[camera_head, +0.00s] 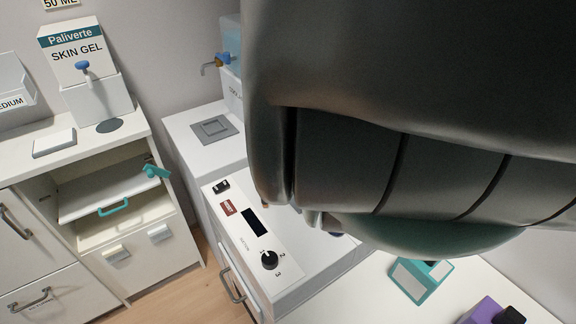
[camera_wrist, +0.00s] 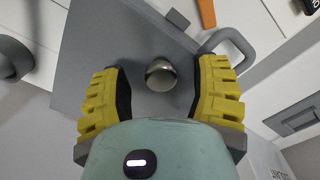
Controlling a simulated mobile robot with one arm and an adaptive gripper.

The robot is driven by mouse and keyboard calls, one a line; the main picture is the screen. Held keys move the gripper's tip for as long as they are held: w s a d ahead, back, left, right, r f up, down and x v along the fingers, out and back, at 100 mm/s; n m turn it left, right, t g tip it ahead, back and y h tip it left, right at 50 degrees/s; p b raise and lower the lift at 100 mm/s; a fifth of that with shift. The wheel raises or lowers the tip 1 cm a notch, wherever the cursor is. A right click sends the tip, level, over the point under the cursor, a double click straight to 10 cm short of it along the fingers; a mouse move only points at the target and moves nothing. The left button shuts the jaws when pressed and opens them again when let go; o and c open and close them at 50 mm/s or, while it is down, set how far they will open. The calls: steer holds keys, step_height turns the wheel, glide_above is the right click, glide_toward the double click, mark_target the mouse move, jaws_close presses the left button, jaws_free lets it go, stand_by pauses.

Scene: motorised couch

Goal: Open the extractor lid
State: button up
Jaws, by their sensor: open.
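In the wrist view, a grey flat lid-like plate (camera_wrist: 105,35) lies under my gripper (camera_wrist: 160,78). A round shiny metal knob (camera_wrist: 161,75) stands on it, between my two yellow ribbed fingers. The fingers are open, with a visible gap on each side of the knob. I cannot tell how high they are above the plate. In the head view, a white unit (camera_head: 262,245) with a dial, a dark display and a red label stands below my arm. My arm hides its right part, and my gripper cannot be seen there.
A grey curved handle (camera_wrist: 238,48) and an orange strip (camera_wrist: 206,12) lie near the right finger. A white cabinet (camera_head: 100,215) with a pulled-out shelf and a skin gel dispenser (camera_head: 85,75) stand at the left. A teal-edged box (camera_head: 420,278) sits on the right-hand white surface.

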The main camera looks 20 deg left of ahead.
jaws_close()
stand_by(0.5)
